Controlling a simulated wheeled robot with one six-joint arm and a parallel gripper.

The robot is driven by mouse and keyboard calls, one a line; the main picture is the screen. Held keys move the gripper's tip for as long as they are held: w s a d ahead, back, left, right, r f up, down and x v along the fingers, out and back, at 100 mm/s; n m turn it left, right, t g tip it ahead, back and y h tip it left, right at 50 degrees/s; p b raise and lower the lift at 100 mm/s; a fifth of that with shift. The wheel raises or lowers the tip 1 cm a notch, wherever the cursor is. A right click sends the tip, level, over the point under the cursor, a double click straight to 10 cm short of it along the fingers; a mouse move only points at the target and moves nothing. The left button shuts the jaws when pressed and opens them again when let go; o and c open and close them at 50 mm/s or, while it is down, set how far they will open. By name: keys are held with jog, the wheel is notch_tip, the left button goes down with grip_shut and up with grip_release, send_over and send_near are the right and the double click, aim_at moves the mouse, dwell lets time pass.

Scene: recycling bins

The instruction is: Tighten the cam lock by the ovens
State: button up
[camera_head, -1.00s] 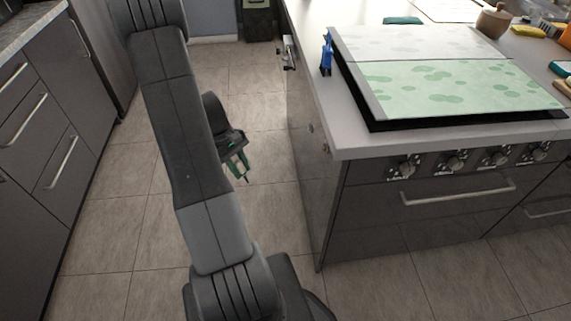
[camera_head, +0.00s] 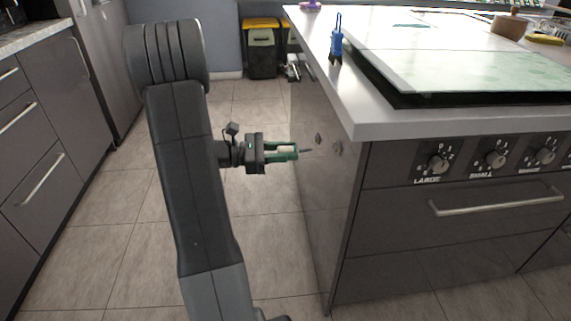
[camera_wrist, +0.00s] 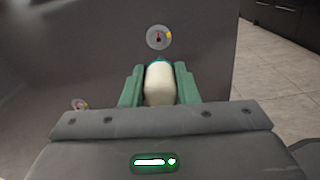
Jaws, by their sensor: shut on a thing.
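My gripper (camera_head: 284,152), with green fingers, points right at the dark side panel (camera_head: 312,195) of the oven counter. It is shut on a tool with a cream handle (camera_wrist: 159,84), likely a screwdriver, with a teal band at its far end. A thin dark shaft (camera_head: 305,151) sticks out past the fingertips in the head view, close to the panel; I cannot tell whether it touches. Two small round cam locks (camera_head: 318,139) (camera_head: 338,148) sit on the panel.
The counter top (camera_head: 345,100) overhangs the panel. A blue object (camera_head: 336,42) stands on it near the cooktop covers (camera_head: 470,70). Oven knobs (camera_head: 437,163) are on the front. Drawers (camera_head: 40,170) line the left; tiled floor between is clear. A bin (camera_head: 262,50) stands behind.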

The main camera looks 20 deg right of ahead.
jog(key=shift+r, duration=0.1)
jog(key=shift+r, duration=0.1)
dwell(0.3)
jog(key=shift+a+r+p, duration=0.1)
jog(key=shift+a+p, duration=0.05)
jog(key=shift+p, duration=0.3)
jog(key=shift+p+x, duration=0.35)
jog(key=shift+x, duration=1.95)
jog(key=shift+p+x, duration=0.3)
jog(key=shift+x, duration=0.6)
jog(key=shift+w, duration=0.1)
